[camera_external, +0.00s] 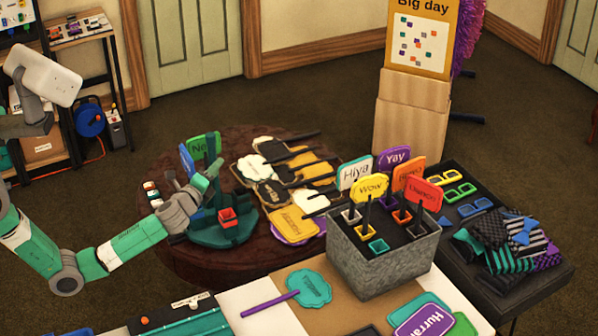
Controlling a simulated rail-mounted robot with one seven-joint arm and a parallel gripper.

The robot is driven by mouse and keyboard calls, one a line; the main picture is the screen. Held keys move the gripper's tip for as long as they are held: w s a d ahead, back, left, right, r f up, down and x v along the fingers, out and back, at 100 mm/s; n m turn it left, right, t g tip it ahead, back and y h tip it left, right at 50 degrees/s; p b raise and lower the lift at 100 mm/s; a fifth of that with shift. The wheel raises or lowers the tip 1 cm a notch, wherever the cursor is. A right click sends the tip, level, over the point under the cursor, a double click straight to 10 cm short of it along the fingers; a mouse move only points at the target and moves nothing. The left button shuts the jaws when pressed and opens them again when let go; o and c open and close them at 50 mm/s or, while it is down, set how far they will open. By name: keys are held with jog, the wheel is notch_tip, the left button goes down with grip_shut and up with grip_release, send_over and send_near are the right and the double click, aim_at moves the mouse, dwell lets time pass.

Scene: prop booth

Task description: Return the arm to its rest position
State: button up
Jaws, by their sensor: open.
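My arm reaches in from the left edge, with green and white links and grey joints. My gripper (210,172) is at its end, above a dark green stand (205,236) on the round brown table (180,268). The gripper is open; its fingers are small and partly merge with the green pieces behind them. A green sign (203,144) stands just behind and above the fingertips. I cannot tell whether the gripper touches the sign or the stand. A red square holder (227,217) sits on the stand, right of my wrist.
A grey bin (385,258) holds upright word signs farther right. The front counter (265,312) bears a teal sign (310,288). A shelf rack (85,60) stands at the back left. Open floor lies behind the table.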

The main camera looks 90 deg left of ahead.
dwell(0.6)
jog(key=w+d+r+n+t+h, duration=0.2)
jog(key=d+r+n+t+h, duration=0.15)
jog(key=d+r, duration=0.65)
jog(key=w+d+r+n+t+h, duration=0.15)
jog(key=d+r+n+t, duration=0.35)
jog(key=d+r, duration=0.5)
jog(key=s+d+r+n+t+h+p, duration=0.1)
jog(key=s+d+r+t+h, duration=0.1)
jog(key=s+d+r+h, duration=0.4)
jog(key=s+d+r+n+t+h+p, duration=0.1)
jog(key=s+d+r+t+h, duration=0.15)
jog(key=d+r, duration=0.45)
jog(key=s+d+r+n+t+h+p, duration=0.1)
jog(key=s+d+r+t+h, duration=0.25)
jog(key=r, duration=0.55)
notch_tip(320, 180, up, 26)
jog(key=a+g+y+p, duration=0.1)
jog(key=p, duration=2.5)
jog(key=shift+w, duration=0.15)
jog(key=shift+a+f, duration=0.1)
jog(key=shift+f, duration=0.05)
